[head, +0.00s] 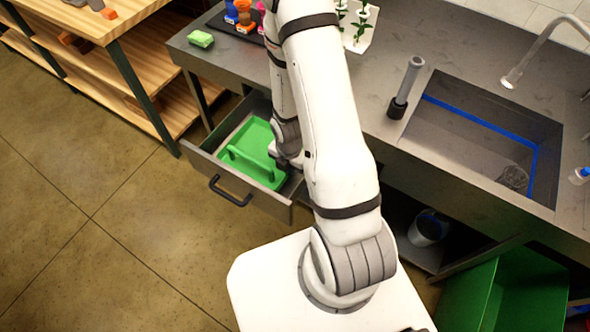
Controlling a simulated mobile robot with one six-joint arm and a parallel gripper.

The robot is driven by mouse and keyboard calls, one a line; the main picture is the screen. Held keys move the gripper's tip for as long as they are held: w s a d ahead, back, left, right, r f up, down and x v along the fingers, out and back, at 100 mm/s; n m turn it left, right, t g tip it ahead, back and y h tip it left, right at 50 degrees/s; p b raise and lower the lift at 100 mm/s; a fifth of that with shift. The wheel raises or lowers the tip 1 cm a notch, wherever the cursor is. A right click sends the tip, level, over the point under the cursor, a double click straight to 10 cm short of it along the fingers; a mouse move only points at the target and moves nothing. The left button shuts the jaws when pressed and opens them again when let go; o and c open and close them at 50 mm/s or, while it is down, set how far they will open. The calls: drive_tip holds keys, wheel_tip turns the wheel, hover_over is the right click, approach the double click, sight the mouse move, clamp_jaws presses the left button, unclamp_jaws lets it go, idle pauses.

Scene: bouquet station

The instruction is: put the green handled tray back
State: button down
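The green handled tray (258,136) sits inside the open drawer (203,163) below the counter, in the head view. Its raised bar handle (248,164) runs along the tray's near side. My gripper (281,160) is small and dark at the right end of the tray, at or just above its right edge. I cannot tell whether it touches the tray. My own arm hides part of the drawer's right side, and the fingertips are too small and dark to read.
The drawer front with its black handle (229,192) sticks out over open floor. A green sponge (200,38) lies on the counter (390,150). A sink (480,135) is at right, a wooden shelf (95,20) at left. A green bin (505,290) stands at lower right.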

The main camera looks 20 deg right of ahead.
drive_tip(key=shift+f, duration=0.5)
drive_tip(key=d+p, duration=0.1)
drive_tip(key=w+d+p, duration=0.2)
drive_tip(key=shift+w+d+r+p, duration=0.2)
drive_tip(key=shift+r+p, duration=0.1)
drive_tip(key=shift+f+b, duration=0.8)
drive_tip(key=shift+a+f, duration=0.1)
drive_tip(key=shift+f+b, duration=0.15)
drive_tip(key=shift+b, duration=0.15)
drive_tip(key=c, duration=1.7)
unclamp_jaws()
